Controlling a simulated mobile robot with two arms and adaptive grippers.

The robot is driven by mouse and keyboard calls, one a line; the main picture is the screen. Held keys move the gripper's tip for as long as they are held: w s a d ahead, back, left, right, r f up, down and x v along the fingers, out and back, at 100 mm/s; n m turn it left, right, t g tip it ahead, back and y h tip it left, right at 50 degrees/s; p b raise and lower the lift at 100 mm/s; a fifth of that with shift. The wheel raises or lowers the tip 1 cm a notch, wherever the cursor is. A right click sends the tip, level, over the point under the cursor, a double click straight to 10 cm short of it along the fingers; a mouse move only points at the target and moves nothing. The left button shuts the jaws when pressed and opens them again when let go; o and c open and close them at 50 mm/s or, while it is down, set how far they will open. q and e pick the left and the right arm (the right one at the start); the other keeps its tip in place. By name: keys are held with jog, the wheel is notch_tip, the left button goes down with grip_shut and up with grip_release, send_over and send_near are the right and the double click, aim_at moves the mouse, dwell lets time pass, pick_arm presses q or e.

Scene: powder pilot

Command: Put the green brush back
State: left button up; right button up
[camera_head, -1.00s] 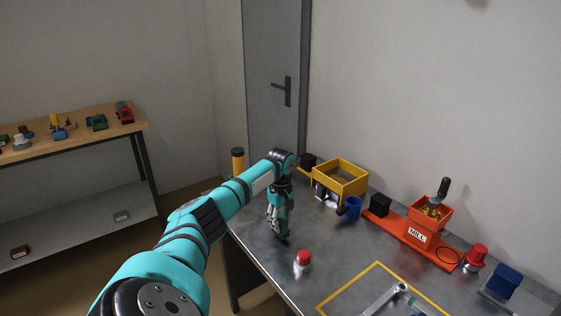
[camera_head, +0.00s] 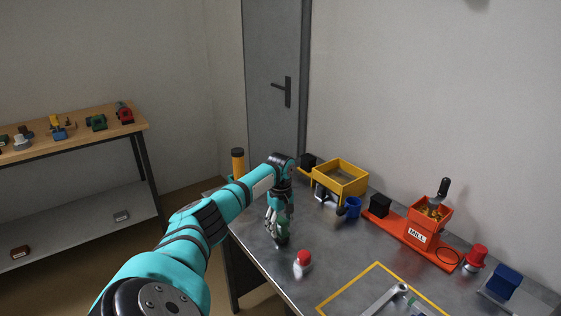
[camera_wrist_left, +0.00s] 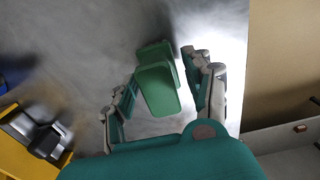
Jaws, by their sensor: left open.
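My left gripper (camera_head: 279,238) points down close over the left part of the grey metal table (camera_head: 262,256). In the left wrist view its two fingers (camera_wrist_left: 163,97) are spread apart. The green brush (camera_wrist_left: 158,90) is between them, showing as a green block with a second green part just beyond it. I cannot tell whether a finger touches it. In the head view the brush is mostly hidden by the fingers, with only a little green showing low at the tabletop. My right gripper is in neither view.
A red button (camera_head: 304,259) stands just right of the gripper. Behind are a yellow tray (camera_head: 341,178), a blue cup (camera_head: 351,207) and the orange mill (camera_head: 424,226). A yellow outline (camera_head: 340,290) marks the front. A wooden shelf (camera_head: 90,130) stands left.

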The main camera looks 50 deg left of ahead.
aim_at(280, 219)
pick_arm(q)
notch_tip(280, 219, up, 12)
dwell(0.4)
dwell(0.6)
